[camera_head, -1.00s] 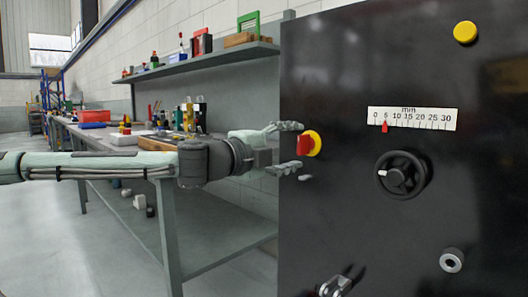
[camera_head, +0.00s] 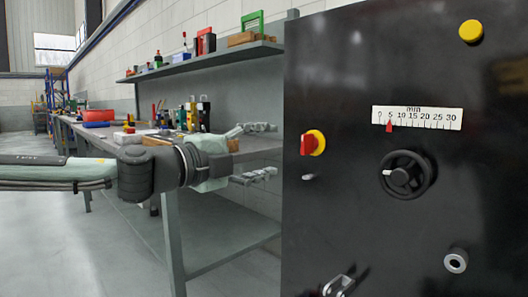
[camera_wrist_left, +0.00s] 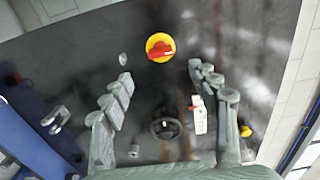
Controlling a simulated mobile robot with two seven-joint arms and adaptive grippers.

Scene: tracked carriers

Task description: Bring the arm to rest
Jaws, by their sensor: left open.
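My left gripper (camera_head: 268,150) is open and empty in the head view. Its fingers point at the black panel (camera_head: 330,220), left of a red rotary switch (camera_head: 307,144) on a yellow base, and do not touch it. In the left wrist view the open fingers (camera_wrist_left: 160,78) have nothing between them that they hold. The red switch (camera_wrist_left: 160,48) shows beyond the fingertips, near the top. My left arm reaches in from the left edge, roughly level. My right gripper is not in view.
Behind my arm stand a workbench (camera_head: 172,235) and a loaded shelf (camera_head: 205,62).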

